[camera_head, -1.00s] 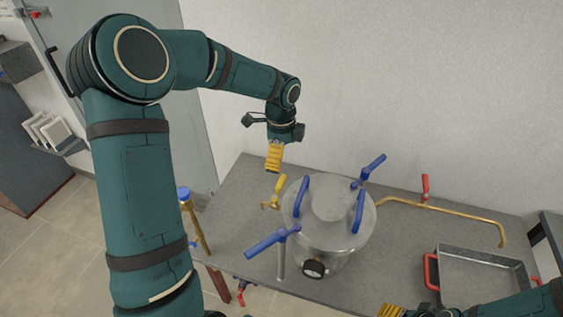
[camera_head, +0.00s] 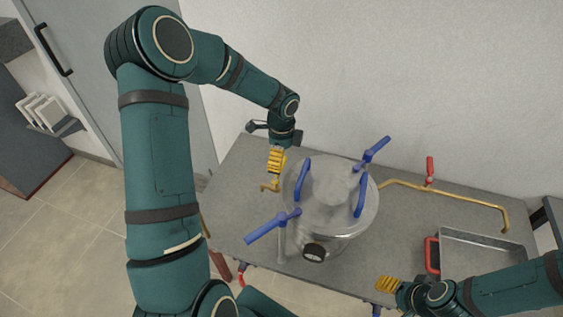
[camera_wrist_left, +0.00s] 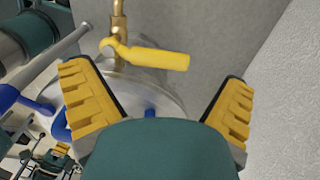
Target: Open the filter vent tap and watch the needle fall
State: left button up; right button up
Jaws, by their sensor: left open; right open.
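The vent tap has a yellow lever (camera_wrist_left: 152,57) on a brass pipe (camera_wrist_left: 118,20). In the head view its brass part (camera_head: 269,187) shows beside the steel filter vessel (camera_head: 330,212), with the lever mostly hidden by my left gripper (camera_head: 276,160). In the left wrist view, my left gripper (camera_wrist_left: 155,75) is open, and the lever lies across the space ahead of its fingers, not clasped. The dark gauge (camera_head: 314,251) is on the vessel's front; its needle is too small to read. My right gripper (camera_head: 388,284) is open and empty at the table's front edge.
Blue handles (camera_head: 303,185) stand on the vessel lid, and a blue lever (camera_head: 265,230) sticks out at front left. A red-handled tap (camera_head: 430,170) sits on the brass pipe at right. A steel tray (camera_head: 483,240) with red handles lies at right.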

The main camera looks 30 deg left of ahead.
pick_arm(q)
jog(key=shift+f, duration=1.5)
jog(key=c, duration=1.4)
